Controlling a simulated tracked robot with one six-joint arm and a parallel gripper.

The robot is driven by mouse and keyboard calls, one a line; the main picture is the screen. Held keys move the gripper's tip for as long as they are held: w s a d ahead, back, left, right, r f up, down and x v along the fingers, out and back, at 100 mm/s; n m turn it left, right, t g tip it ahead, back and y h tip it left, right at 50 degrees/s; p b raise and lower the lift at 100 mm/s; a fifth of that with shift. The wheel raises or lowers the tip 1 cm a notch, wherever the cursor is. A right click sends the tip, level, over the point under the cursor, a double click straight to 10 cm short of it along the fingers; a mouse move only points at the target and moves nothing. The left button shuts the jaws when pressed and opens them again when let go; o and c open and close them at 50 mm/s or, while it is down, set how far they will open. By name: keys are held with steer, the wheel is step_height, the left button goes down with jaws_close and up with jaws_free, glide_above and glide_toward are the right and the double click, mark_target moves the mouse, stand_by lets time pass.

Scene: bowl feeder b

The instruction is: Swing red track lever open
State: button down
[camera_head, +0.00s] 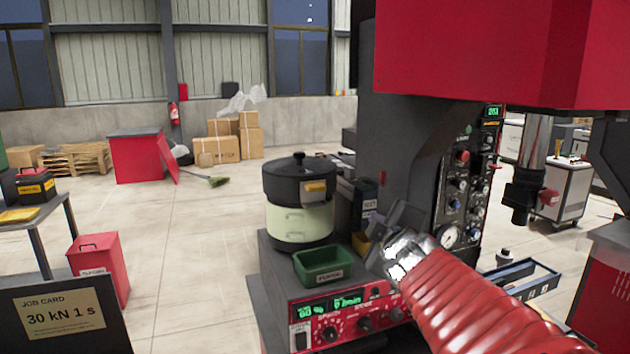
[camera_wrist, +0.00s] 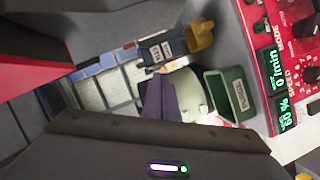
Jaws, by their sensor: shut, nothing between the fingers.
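I cannot make out a red track lever in either view. The bowl feeder (camera_head: 298,205), with a black lid and a pale green body, stands on the red control unit (camera_head: 345,318). My gripper (camera_head: 390,232) is to the right of the feeder, close to the grey press column, at the end of my red-sleeved arm. In the wrist view my gripper (camera_wrist: 157,82) shows as a dark, narrow pair of fingers, shut and empty. A pale green surface (camera_wrist: 190,88) lies just beside them.
A green labelled bin (camera_head: 323,266) sits in front of the feeder, also in the wrist view (camera_wrist: 230,95). A dark labelled box (camera_head: 360,203) and a yellow bin (camera_wrist: 200,37) stand close by. The press column (camera_head: 400,150) and red press head (camera_head: 470,50) crowd the right.

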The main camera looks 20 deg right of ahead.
mark_target(382, 181)
steer(key=w+d+r+n+t+y, duration=0.3)
steer(key=d+n, duration=0.1)
steer(key=n, duration=0.4)
steer(key=shift+d+r, duration=0.25)
steer(key=shift+d, duration=0.15)
steer(key=shift+w+d, duration=0.9)
steer(key=shift+w, duration=0.85)
steer(key=shift+w+d, duration=0.9)
steer(key=shift+w, duration=0.8)
steer(key=shift+w+d, duration=0.9)
steer(key=shift+w, duration=0.85)
